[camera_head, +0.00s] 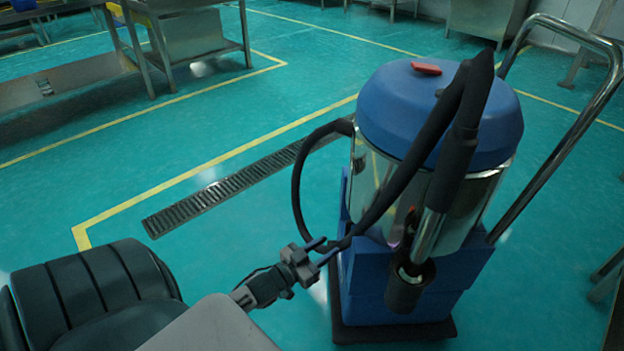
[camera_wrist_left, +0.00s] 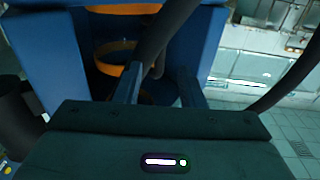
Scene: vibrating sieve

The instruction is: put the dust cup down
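An industrial vacuum with a blue lid (camera_head: 405,105), steel drum and blue base (camera_head: 400,285) stands right of centre. My left gripper (camera_head: 325,250) is at the left side of its base, fingers apart. The left wrist view also shows the fingers (camera_wrist_left: 160,80) spread, with no cup clearly held between them. Beyond them, a dark round opening with an orange rim (camera_wrist_left: 118,50) sits inside a blue housing (camera_wrist_left: 55,50). It may be the dust cup; I cannot tell. No separate dust cup shows in the head view. My right gripper is out of view.
A black hose (camera_head: 400,175) loops around the vacuum's front and left side, passing close behind my left gripper. A steel push handle (camera_head: 565,135) rises at right. A floor grate (camera_head: 235,185) and open green floor lie left; steel tables (camera_head: 190,40) stand farther back.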

